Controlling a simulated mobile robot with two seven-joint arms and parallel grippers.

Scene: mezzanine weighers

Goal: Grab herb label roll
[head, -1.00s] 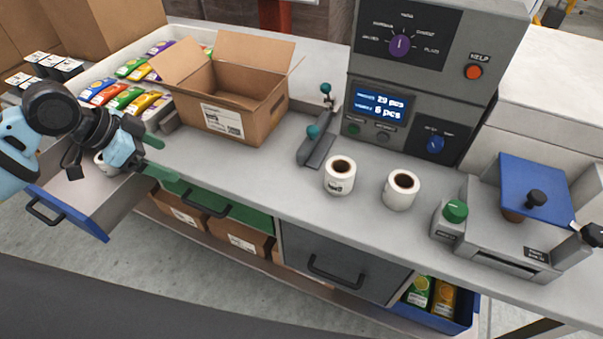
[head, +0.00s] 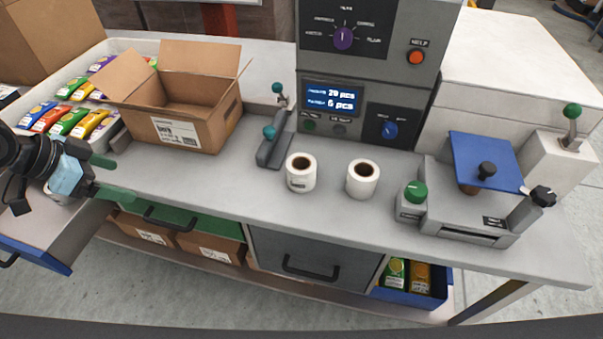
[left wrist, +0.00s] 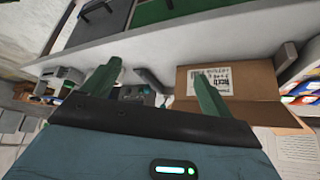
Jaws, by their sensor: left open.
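Three white label rolls show in the head view. One roll (head: 301,173) stands on the counter and has dark print on its side, too small to read. A second roll (head: 363,179) stands just right of it, its print not visible. A third roll (head: 57,197) is in the open drawer (head: 78,232) at the left, mostly hidden by my left gripper. I cannot tell which is the herb one. My left gripper (head: 112,177) is open and empty, near the counter's front edge by the drawer. Its green fingers are spread in the left wrist view (left wrist: 157,90). My right gripper is not in view.
An open cardboard box (head: 180,125) and a tray of colourful packets (head: 122,139) stand behind my left gripper. A small lever tool (head: 271,150) stands left of the rolls. The weigher console (head: 365,75) rises behind them; a sealer with a blue plate (head: 484,160) is at the right.

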